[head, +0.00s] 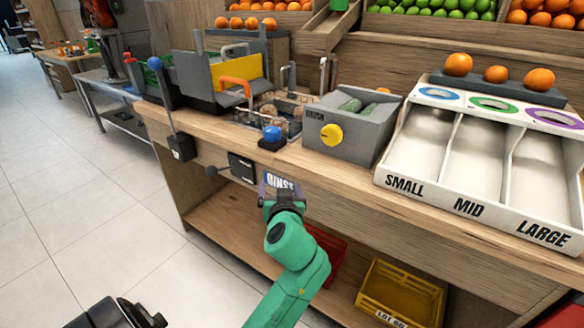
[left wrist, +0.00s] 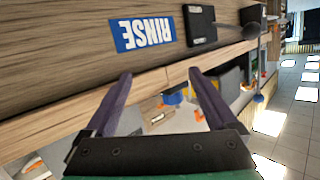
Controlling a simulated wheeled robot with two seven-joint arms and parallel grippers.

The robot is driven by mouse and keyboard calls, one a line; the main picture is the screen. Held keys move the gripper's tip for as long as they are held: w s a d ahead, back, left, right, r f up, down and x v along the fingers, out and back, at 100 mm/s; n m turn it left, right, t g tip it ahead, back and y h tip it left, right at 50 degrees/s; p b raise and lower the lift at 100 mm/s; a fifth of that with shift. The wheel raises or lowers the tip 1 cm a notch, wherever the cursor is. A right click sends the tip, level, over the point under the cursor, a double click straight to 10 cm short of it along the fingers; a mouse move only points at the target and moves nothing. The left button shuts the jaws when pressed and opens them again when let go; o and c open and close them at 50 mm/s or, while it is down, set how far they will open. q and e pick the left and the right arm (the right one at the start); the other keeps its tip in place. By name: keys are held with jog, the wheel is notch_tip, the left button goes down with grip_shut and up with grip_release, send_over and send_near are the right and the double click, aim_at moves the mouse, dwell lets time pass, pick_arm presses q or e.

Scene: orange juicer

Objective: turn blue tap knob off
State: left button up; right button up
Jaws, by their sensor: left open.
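The blue tap knob (head: 272,134) is a round blue cap on a small dark base at the counter's front edge, by the sink. In the left wrist view, a blue knob (left wrist: 172,98) shows between my fingers, upside down. My left gripper (head: 281,186) is below the knob, in front of the counter's front face and by the blue RINSE label. In the left wrist view, its two purple fingers (left wrist: 159,74) are apart with nothing held between them. The gripper is apart from the knob. My right gripper is not in view.
A blue-balled lever (head: 155,64) rises at the left. A black plate with a knobbed lever (head: 242,167) juts from the counter front. A SMALL/MID/LARGE sorting tray (head: 470,209) stands right.

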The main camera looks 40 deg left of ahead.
aim_at(273, 137)
pick_arm(q)
notch_tip(273, 137, up, 8)
jog(key=n+t+y+p, duration=0.1)
jog(key=n+y, duration=0.1)
jog(key=y, duration=0.1)
jog(key=p+x, duration=0.1)
jog(key=x, duration=0.6)
jog(key=p+x, duration=0.1)
jog(key=x, duration=0.7)
jog(key=shift+w+d+f, duration=0.2)
jog(key=shift+w+d, duration=0.05)
jog(key=c, duration=1.4)
jog(key=shift+o, duration=0.2)
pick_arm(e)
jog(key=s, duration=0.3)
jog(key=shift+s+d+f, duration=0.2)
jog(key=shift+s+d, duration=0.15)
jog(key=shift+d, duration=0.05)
